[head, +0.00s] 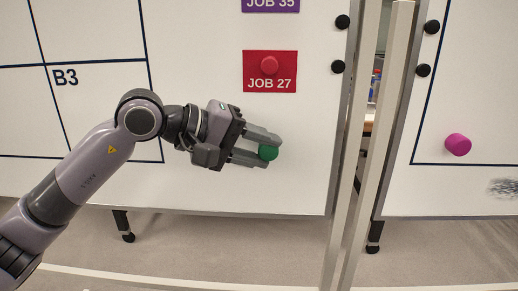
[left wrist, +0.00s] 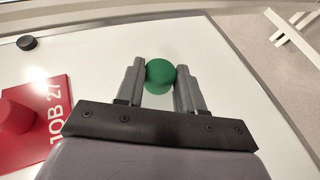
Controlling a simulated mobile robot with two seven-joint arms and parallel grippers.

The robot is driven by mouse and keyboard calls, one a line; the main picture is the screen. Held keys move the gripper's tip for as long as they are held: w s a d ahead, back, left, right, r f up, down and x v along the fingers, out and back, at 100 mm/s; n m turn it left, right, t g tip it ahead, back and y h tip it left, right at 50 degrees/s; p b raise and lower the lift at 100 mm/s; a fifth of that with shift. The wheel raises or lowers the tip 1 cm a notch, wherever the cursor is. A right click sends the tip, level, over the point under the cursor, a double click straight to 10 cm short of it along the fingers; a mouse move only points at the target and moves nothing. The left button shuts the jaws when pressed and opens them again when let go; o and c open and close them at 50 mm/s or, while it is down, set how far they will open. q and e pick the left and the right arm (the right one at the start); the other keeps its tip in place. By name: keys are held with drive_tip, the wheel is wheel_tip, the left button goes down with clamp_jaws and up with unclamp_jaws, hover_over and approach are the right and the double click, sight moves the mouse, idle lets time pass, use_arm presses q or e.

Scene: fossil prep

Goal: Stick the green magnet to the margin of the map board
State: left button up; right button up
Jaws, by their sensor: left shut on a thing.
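The green magnet (head: 268,152) is a small round piece between the fingertips of my left gripper (head: 262,147), in front of the white map board (head: 200,188). The gripper is shut on it, below the red JOB 27 card. The magnet also shows in the left wrist view (left wrist: 160,75), between both fingers (left wrist: 160,84). I cannot tell whether the magnet touches the board. The board's blue grid with cell B3 ends to the left of the gripper; the magnet is over the plain white margin right of the grid line. My right gripper is not in view.
The red JOB 27 card (head: 270,84) carries a red magnet (head: 269,65). A purple JOB 35 card (head: 271,5) is above. Black magnets (head: 338,66) sit near the board's right edge. White posts (head: 372,140) stand before a gap; a second board (head: 450,185) has a magenta magnet (head: 457,145).

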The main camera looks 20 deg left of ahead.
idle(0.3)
use_arm(q)
drive_tip(key=o, duration=0.8)
drive_tip(key=s+b, duration=0.1)
drive_tip(key=s, duration=0.2)
drive_tip(key=s+d+b, duration=0.1)
drive_tip(key=s+b, duration=0.1)
drive_tip(key=s, duration=0.2)
drive_tip(key=shift+d, duration=0.2)
